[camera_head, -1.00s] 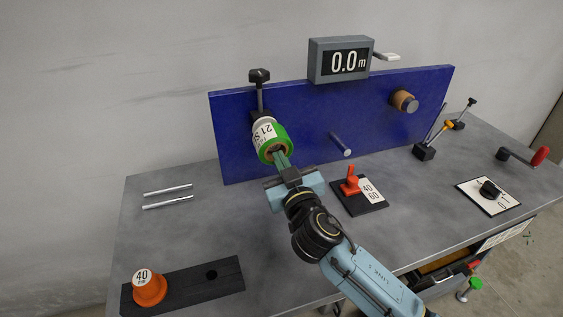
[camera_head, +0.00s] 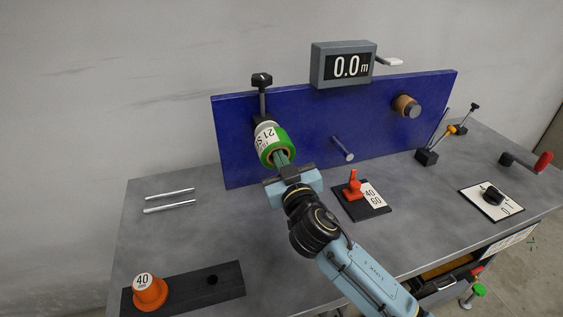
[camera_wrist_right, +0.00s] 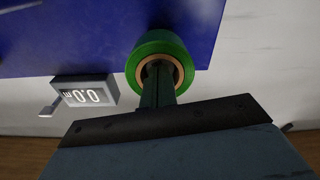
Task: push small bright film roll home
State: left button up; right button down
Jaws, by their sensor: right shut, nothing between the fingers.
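The small bright film roll (camera_head: 269,142) is bright green with a white label, on the left part of the blue panel (camera_head: 300,130). My right gripper (camera_head: 281,158) is shut, with its fingertips at the roll's front end. In the right wrist view the green roll (camera_wrist_right: 143,53) shows a brown core ring, and my shut fingers (camera_wrist_right: 158,82) reach to its centre. The fingertips overlap the core opening, so I cannot tell how far in they are. Nothing is held between the fingers. My left gripper is not in view.
A black-knobbed post (camera_head: 262,82) stands above the roll. A display (camera_head: 343,65) reads 0.0 m. A bare peg (camera_head: 343,149) and a brown roll (camera_head: 405,104) are on the panel. An orange 40 cone (camera_head: 150,292) is on a black block. A red switch (camera_head: 353,184) sits right of my gripper.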

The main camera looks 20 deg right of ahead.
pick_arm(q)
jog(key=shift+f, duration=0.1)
pick_arm(e)
jog(key=shift+w+r, duration=0.1)
jog(key=shift+w, duration=0.35)
jog(key=shift+s, duration=0.1)
